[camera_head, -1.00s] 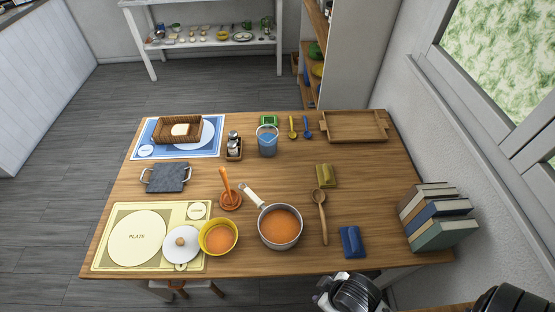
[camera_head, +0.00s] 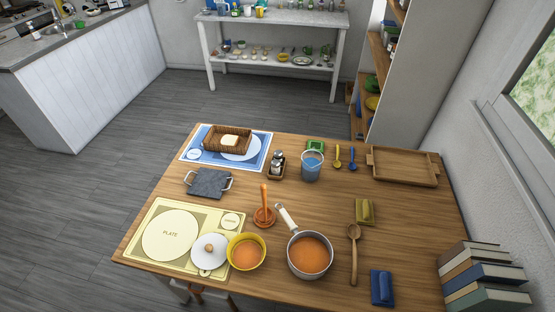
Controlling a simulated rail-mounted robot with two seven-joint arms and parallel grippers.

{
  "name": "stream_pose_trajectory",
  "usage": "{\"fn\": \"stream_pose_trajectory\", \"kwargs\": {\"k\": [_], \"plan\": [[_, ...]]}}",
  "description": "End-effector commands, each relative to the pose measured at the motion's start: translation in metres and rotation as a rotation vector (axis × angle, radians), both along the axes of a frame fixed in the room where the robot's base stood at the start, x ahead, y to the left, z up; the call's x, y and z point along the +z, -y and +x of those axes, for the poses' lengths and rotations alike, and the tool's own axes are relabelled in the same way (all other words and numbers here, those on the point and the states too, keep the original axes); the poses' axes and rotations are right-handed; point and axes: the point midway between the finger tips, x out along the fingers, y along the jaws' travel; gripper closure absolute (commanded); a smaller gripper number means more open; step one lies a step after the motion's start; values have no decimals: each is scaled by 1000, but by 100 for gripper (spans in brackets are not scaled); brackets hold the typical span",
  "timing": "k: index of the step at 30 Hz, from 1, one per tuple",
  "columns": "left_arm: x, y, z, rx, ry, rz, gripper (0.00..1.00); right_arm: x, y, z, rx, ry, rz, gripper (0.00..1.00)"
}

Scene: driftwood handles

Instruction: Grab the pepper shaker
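Small shakers with metallic tops (camera_head: 277,159) stand upright in a small wooden holder (camera_head: 276,175) near the back middle of the wooden table. They are too small and close together to tell which one is the pepper shaker. Neither of my grippers shows in the head view, so their position and opening are hidden.
Just right of the holder stands a clear jug of blue liquid (camera_head: 312,166). A wicker basket (camera_head: 227,138) on a blue mat and a slate board (camera_head: 208,183) lie to its left. In front are an orange spoon rest (camera_head: 264,217) and a saucepan (camera_head: 310,256).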

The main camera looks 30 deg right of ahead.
Motion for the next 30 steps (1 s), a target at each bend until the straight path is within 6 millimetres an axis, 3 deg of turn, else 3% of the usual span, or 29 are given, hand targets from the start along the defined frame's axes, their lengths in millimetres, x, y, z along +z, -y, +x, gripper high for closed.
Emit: {"fn": "stream_pose_trajectory", "kwargs": {"k": [11, 21, 30], "plan": [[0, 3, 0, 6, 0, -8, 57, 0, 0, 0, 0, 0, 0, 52], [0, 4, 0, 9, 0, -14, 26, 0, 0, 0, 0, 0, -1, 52], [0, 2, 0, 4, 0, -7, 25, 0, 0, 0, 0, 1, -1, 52]]}}
